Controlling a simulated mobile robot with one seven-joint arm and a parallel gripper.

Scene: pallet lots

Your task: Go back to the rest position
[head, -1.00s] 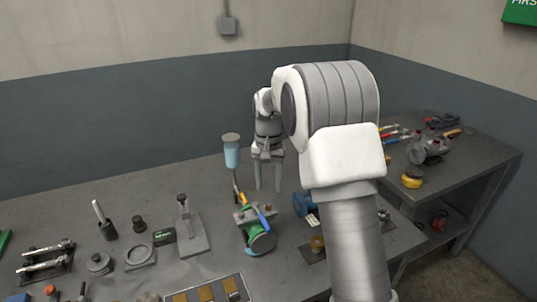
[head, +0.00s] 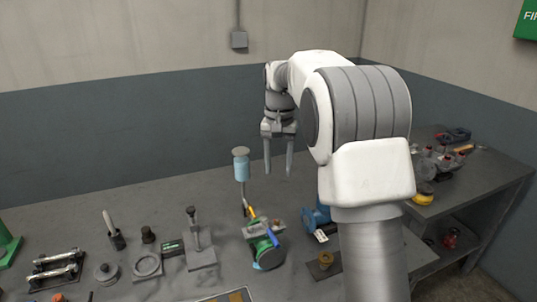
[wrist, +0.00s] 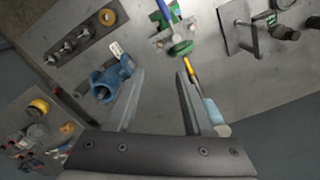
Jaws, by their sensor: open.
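My gripper (head: 279,172) is open and empty, its two fingers pointing down above the back of the grey workbench (head: 120,200). In the wrist view my gripper (wrist: 158,103) shows its two fingers apart with bare bench between them. A light-blue cylinder with a grey cap (head: 242,167) stands just left of my gripper in the head view; in the wrist view it shows by the right finger (wrist: 214,112). A green round part with a clamp and blue and yellow handles (head: 264,245) lies below my gripper, apart from it.
A blue valve-like part (head: 318,219) is right of the green part, partly behind my arm. A press stand (head: 200,245), a ring (head: 147,265) and a rod rack (head: 56,267) are on the left. A side bench (head: 480,175) with tools stands at right. Air above the bench is free.

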